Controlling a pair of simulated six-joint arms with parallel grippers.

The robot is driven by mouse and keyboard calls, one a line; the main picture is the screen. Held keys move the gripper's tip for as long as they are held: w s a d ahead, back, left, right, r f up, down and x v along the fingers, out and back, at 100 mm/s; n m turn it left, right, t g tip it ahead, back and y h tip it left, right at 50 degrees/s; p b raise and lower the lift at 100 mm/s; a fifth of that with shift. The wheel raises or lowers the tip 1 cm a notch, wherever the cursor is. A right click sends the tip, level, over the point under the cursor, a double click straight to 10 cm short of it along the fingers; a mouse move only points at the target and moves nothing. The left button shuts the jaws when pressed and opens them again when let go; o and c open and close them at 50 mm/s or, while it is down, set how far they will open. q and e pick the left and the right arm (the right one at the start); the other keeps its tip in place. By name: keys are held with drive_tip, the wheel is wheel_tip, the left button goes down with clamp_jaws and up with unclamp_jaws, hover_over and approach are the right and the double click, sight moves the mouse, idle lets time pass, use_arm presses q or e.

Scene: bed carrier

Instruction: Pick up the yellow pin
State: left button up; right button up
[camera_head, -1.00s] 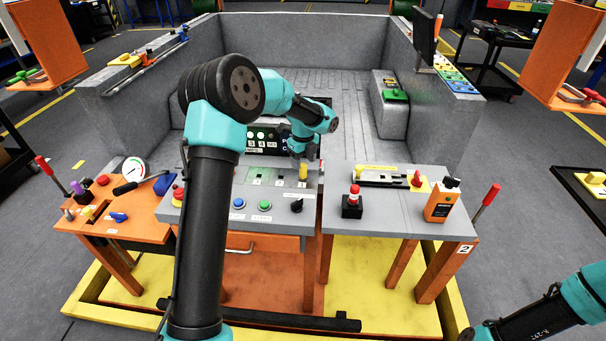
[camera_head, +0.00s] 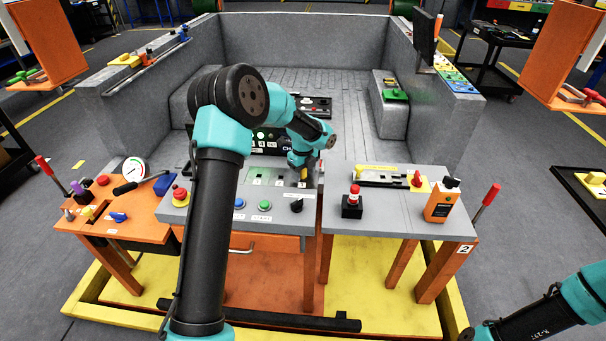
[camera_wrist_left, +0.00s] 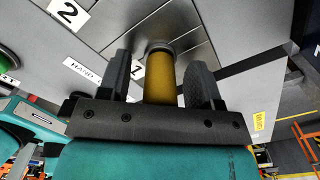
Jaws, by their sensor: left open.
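The yellow pin (camera_wrist_left: 160,80) stands in a metal plate by the label 1 in the left wrist view. My left gripper (camera_wrist_left: 158,66) is open, with one finger on each side of the pin and a visible gap on both sides. In the head view my left gripper (camera_head: 301,170) is over the right end of the grey middle console (camera_head: 222,206), and it hides most or all of the pin. My right arm shows only at the lower right corner; its gripper is out of view.
Blue (camera_head: 239,203) and green (camera_head: 264,206) buttons and a black knob (camera_head: 296,206) sit in front of my left gripper. A red-topped black box (camera_head: 352,206) and an orange device (camera_head: 441,202) stand on the right table. A screen stands behind the console.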

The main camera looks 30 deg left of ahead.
use_arm(q)
drive_tip(key=shift+c, duration=0.3)
drive_tip(key=c, duration=1)
wheel_tip(320, 180, up, 10)
drive_tip(key=shift+r, duration=0.1)
idle(0.4)
